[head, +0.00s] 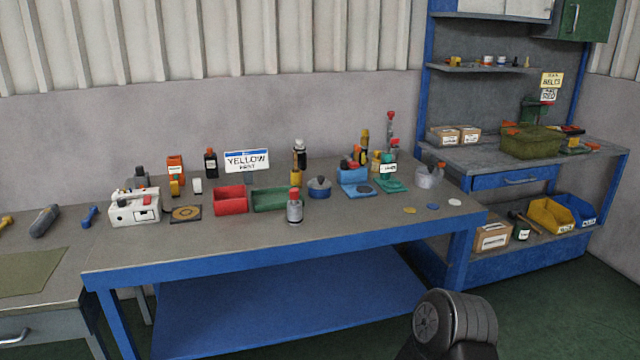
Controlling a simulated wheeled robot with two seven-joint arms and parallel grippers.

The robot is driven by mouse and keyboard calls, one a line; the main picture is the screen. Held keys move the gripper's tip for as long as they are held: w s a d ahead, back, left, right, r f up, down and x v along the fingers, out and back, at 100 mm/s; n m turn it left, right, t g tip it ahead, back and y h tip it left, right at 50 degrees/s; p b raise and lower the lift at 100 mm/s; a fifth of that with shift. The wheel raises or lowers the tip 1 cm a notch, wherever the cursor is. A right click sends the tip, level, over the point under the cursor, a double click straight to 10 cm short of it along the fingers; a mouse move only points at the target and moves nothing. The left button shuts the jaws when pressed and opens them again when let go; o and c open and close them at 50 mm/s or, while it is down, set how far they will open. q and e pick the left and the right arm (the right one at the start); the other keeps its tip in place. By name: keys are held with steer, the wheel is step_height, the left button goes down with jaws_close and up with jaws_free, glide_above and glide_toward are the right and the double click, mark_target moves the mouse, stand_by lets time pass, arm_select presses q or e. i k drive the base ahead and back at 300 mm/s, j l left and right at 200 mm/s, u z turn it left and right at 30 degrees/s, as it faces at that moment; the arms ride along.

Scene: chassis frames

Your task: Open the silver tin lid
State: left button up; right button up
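I cannot tell for certain which item is the silver tin. A small silver can (295,212) with a red top stands upright near the front edge of the blue-framed workbench (240,247). A grey-silver round pot (428,179) with a small red part on it stands at the bench's right end. A low round blue container (319,191) with a dark knob on top sits between them; its lid looks closed. Neither of my grippers is in view, and nothing is seen touching these items.
Red (230,201) and green (269,202) bins sit behind and left of the silver can. A white box (134,209) is at the left. Small discs (433,206) lie at the front right. A dark rounded part shows at the bottom. The bench's front left is clear.

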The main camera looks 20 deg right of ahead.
mark_target(320, 183)
steer(key=i+l+z, duration=0.1)
steer(key=z, duration=0.6)
steer(key=i+l+z, duration=0.2)
steer(key=i+l, duration=0.2)
steer(key=i+l+z, duration=0.15)
steer(key=i+l, duration=0.15)
steer(key=i+l+z, duration=0.2)
steer(key=i, duration=0.35)
